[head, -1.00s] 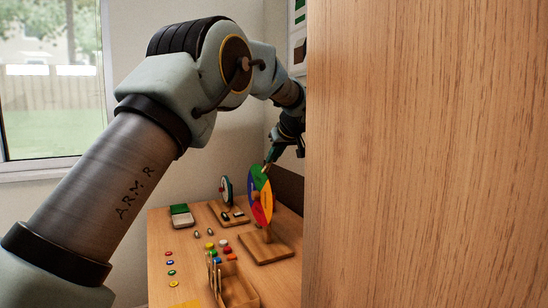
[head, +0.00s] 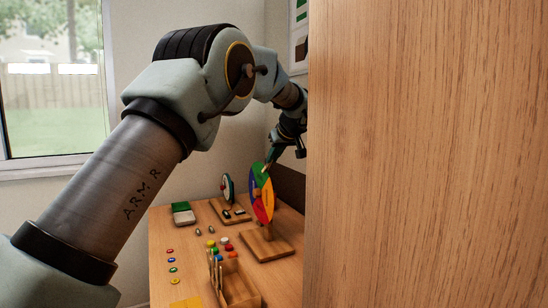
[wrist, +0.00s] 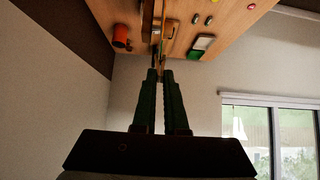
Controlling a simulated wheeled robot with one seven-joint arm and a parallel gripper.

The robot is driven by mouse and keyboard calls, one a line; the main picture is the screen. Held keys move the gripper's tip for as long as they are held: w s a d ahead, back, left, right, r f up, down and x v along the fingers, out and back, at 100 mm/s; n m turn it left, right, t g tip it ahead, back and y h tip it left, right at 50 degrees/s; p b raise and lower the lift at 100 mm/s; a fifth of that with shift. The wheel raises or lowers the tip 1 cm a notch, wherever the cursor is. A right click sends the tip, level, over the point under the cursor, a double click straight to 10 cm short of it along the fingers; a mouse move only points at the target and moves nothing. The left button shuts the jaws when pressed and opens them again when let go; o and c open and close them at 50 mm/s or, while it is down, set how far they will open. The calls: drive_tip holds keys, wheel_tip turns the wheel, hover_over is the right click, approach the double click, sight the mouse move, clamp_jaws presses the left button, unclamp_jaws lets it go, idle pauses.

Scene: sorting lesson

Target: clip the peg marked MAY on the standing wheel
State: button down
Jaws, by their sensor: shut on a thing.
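The standing wheel (head: 262,199), with green, yellow, blue, red and orange sectors, stands upright on a wooden base (head: 265,246). My gripper (head: 270,163) is at its top edge, by the green sector, pointing down. In the wrist view the gripper (wrist: 160,72) is shut on a thin wooden peg (wrist: 161,68). The wheel shows nearly edge-on just beyond the fingertips. I cannot read a mark on the peg, nor tell whether it touches the rim. Lettering on the wheel is too small to read.
A large wooden panel (head: 430,150) blocks the right half of the head view. On the table are a wooden tray (head: 236,284), several coloured pieces, a smaller wheel (head: 227,188) and a green-and-white box (head: 183,213).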

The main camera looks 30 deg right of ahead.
drive_tip(key=c, duration=0.9)
unclamp_jaws()
